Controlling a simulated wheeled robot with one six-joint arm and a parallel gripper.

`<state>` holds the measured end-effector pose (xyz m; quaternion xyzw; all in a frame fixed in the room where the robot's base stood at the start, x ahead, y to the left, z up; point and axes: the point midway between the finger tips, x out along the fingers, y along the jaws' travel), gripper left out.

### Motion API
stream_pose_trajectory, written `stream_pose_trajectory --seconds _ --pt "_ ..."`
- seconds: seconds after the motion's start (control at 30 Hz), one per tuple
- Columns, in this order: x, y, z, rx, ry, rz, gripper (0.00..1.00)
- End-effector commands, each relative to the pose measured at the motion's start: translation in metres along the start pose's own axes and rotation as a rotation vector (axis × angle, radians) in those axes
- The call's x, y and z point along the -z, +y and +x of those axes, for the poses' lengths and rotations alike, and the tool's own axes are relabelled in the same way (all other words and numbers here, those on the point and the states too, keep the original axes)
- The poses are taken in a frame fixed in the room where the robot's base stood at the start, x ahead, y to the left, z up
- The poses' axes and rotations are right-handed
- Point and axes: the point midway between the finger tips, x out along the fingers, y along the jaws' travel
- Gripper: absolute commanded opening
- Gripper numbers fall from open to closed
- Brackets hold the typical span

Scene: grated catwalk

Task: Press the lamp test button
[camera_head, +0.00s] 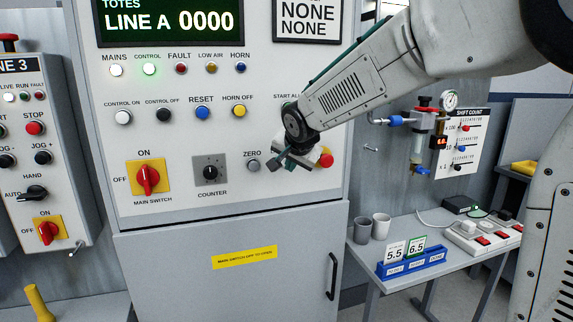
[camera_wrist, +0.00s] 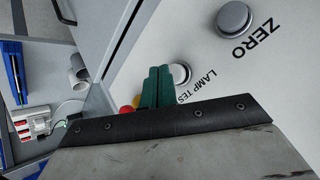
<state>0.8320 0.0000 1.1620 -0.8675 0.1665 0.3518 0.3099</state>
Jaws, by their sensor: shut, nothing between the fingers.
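The lamp test button (camera_wrist: 181,74) is a round grey-silver push button with a light rim, on the pale panel in the wrist view. Its label, partly covered, reads "LAMP TES". My gripper (camera_wrist: 160,70) has its green fingers together and empty. The fingertips appear right beside the button and overlap its left edge; I cannot tell whether they touch it. In the head view my gripper (camera_head: 288,162) is at the lower right of the control panel (camera_head: 200,205) and hides the lamp test button.
The similar ZERO button (camera_wrist: 233,17) is close by; it also shows in the head view (camera_head: 253,165). A red button (camera_head: 326,160) on yellow is just right of my gripper. A side table (camera_head: 400,278) with cups and cards stands to the right.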

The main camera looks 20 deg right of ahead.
Motion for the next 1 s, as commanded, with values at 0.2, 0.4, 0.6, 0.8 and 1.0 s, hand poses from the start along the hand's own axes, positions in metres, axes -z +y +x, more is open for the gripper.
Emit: stream_pose_trajectory --seconds 0.2,0.4,0.6,0.8,1.0 --pt "0.0027 -0.0031 0.0048 -0.001 -0.001 0.0 0.0" --pt "0.0028 -0.0032 0.0045 -0.001 -0.001 0.0 0.0" --pt "0.0032 -0.0036 0.005 0.0 0.0 0.0 0.0" --pt "0.0046 -0.0049 0.0064 0.0 0.0 0.0 0.0" --pt "0.006 -0.0062 0.008 0.0 0.0 0.0 0.0"
